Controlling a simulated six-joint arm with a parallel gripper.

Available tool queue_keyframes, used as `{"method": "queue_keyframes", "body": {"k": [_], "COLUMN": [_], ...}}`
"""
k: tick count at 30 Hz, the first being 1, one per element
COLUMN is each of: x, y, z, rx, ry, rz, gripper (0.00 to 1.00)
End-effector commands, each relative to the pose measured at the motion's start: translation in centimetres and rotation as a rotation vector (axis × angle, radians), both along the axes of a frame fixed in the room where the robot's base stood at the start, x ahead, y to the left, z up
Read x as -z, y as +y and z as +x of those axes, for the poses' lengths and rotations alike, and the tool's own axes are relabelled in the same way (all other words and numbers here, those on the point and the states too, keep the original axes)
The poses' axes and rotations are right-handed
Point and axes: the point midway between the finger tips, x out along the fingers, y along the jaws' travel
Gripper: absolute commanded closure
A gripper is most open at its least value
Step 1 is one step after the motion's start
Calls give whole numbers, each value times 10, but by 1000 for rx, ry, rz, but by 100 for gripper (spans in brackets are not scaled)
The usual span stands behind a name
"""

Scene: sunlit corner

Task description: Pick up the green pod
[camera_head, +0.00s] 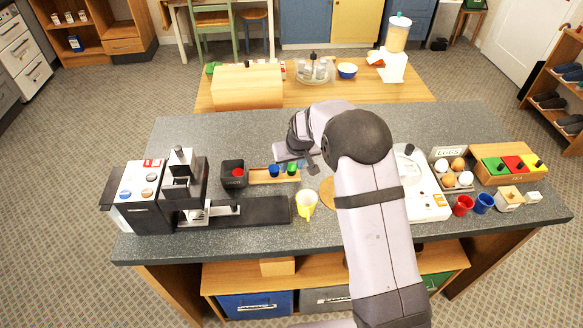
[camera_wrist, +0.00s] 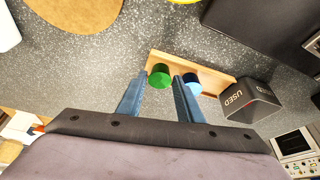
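The green pod (camera_head: 292,169) stands at the right part of a small wooden holder (camera_head: 260,177), with a blue pod (camera_head: 274,171) to its left. My gripper (camera_head: 301,164) is at the holder's right end, close to the green pod. In the wrist view the green pod (camera_wrist: 160,78) shows between the two spread fingertips of my gripper (camera_wrist: 160,75). The blue pod (camera_wrist: 193,84) is just beyond the right finger, partly hidden by it. I cannot tell whether the fingers touch the green pod or how high they are above it.
A black used-pod box (camera_wrist: 249,102) with a red item inside stands at the holder's left end in the head view. A coffee machine (camera_head: 180,190) is farther left. A yellow cup (camera_head: 306,203) stands in front of my gripper. Eggs (camera_head: 457,172) and colored boxes sit right.

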Motion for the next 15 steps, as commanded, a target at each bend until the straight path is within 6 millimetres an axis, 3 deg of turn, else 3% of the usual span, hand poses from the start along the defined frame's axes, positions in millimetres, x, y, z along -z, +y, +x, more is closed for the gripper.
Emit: {"method": "queue_keyframes", "body": {"k": [6, 7, 10, 15], "x": [1, 1, 1, 1], "y": [0, 0, 0, 0], "z": [0, 0, 0, 0], "rx": [0, 0, 0, 0], "ry": [0, 0, 0, 0], "rz": [0, 0, 0, 0], "gripper": [67, 70, 93, 93]}}
